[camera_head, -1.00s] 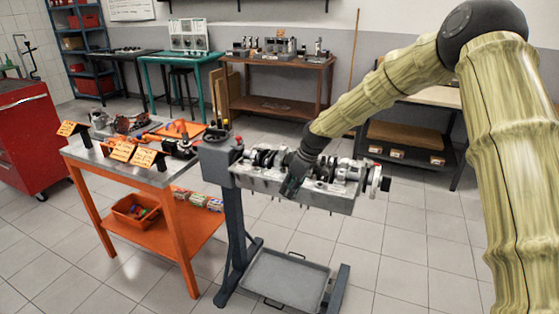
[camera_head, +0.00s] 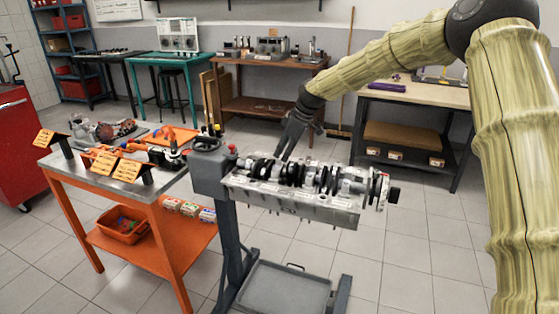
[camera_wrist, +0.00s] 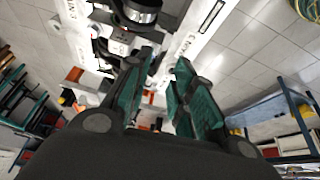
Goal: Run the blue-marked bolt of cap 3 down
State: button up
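The engine block (camera_head: 300,196) is held on a grey stand, with the crankshaft (camera_head: 317,178) lying along its top among pale bearing caps. It also shows in the wrist view (camera_wrist: 88,22), close to the fingertips. My gripper (camera_head: 300,144) is above and behind the block, left of its middle, fingers pointing down. In the wrist view its two green-padded fingers (camera_wrist: 168,58) are apart with nothing held between them. I cannot tell which cap is cap 3, and no blue-marked bolt can be made out in either view.
An orange table (camera_head: 150,188) with tools and orange signs stands left of the engine stand. A grey drip tray (camera_head: 283,290) lies on the stand's base. A brown bench (camera_head: 268,108) and a pale-topped bench (camera_head: 425,95) stand behind. Floor right of the block is clear.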

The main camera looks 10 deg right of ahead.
aim_at(276, 167)
jog(key=w+f, duration=0.1)
jog(key=f, duration=0.1)
jog(key=w+a+f, duration=0.1)
jog(key=f, duration=0.1)
jog(key=w+f, duration=0.1)
jog(key=f, duration=0.1)
jog(key=shift+w+a, duration=0.15)
jog(key=shift+w, duration=0.2)
jog(key=shift+s+r, duration=0.25)
jog(key=shift+s, duration=0.45)
jog(key=shift+w+a+f, duration=0.1)
jog(key=shift+w+f, duration=0.35)
jog(key=shift+f, duration=0.05)
jog(key=shift+s+r, duration=0.1)
jog(key=shift+r, duration=0.1)
grip_shut()
